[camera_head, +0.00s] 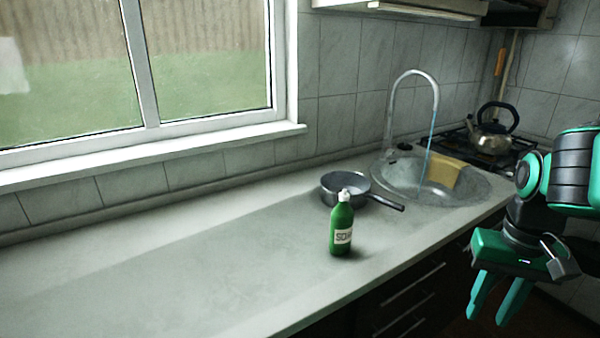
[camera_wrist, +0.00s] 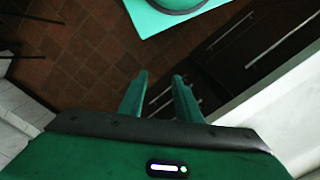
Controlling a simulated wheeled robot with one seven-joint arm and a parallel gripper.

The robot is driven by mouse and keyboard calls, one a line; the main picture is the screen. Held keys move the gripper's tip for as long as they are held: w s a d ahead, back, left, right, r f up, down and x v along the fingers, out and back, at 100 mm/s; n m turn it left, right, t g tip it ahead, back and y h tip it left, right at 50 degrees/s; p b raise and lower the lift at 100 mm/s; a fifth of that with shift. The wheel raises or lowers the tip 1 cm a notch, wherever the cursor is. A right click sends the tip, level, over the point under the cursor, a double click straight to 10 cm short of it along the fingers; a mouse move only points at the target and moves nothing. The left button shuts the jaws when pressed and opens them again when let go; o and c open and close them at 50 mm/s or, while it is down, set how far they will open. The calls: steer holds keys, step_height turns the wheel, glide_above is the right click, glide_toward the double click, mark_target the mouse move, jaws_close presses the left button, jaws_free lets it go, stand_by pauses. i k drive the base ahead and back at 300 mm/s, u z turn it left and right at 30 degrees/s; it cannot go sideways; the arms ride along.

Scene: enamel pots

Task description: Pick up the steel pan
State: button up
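The steel pan (camera_head: 333,187) sits on the countertop in the head view, just left of the sink. Its dark handle (camera_head: 386,203) points to the right and slightly toward the front. A green soap bottle stands in front of the pan and hides part of it. My gripper (camera_head: 486,312) hangs at the lower right, in front of the counter and well apart from the pan. Its fingers point down and are apart with nothing between them. In the wrist view the gripper (camera_wrist: 158,78) is also open and empty above the brown tiled floor. The pan is not in the wrist view.
The green soap bottle (camera_head: 341,230) stands upright near the counter's front edge. The sink (camera_head: 468,190) has a tall tap (camera_head: 437,95) and a yellow sponge-like block (camera_head: 443,172). A kettle (camera_head: 492,138) stands on the stove. The left countertop (camera_head: 150,275) is clear.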

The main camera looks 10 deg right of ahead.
mark_target(358, 186)
steer(key=k, duration=1.2)
steer(key=z, duration=0.75)
steer(key=i, duration=1.75)
steer(key=z, duration=0.25)
